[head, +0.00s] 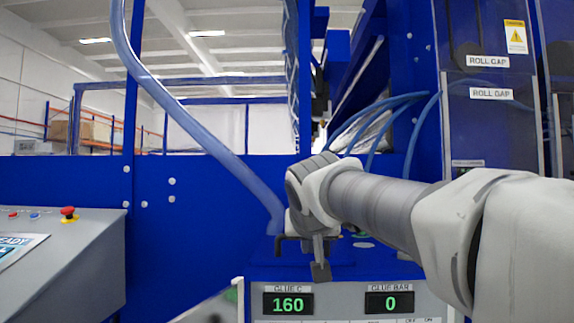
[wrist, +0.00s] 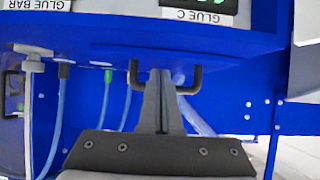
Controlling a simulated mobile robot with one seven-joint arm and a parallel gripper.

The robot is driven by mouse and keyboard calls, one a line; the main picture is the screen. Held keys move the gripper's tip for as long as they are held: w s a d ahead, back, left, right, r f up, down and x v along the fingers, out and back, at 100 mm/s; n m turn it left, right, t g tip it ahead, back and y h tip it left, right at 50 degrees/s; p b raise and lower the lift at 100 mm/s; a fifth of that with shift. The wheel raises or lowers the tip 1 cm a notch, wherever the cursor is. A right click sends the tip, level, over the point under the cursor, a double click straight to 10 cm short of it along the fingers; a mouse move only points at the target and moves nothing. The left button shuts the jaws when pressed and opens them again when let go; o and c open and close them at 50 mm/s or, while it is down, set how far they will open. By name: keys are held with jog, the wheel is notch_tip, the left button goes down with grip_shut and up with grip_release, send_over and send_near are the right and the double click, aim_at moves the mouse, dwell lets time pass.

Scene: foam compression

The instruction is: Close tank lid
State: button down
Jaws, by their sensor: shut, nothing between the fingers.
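The blue glue tank (head: 375,272) stands in front of me, with its top partly behind my arm. A black handle (head: 281,243) shows at its top, beside my gripper. The handle also shows in the wrist view (wrist: 195,80), with an end on each side of my fingers. My gripper (head: 320,272) points down in front of the tank's top edge. Its fingers (wrist: 160,75) are shut together with nothing between them, and overlap the handle's middle. I cannot tell whether they touch it. The lid's outline and angle are not clear.
Displays reading GLUE C (head: 288,304) and GLUE BAR (head: 390,303) are on the tank's front. A grey console (head: 75,260) with a red button (head: 68,214) stands at left. A thick blue hose (head: 190,125) runs down to the tank. Blue machine panels stand behind.

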jog(key=shift+f, duration=0.35)
jog(key=shift+r, duration=0.1)
dwell(0.4)
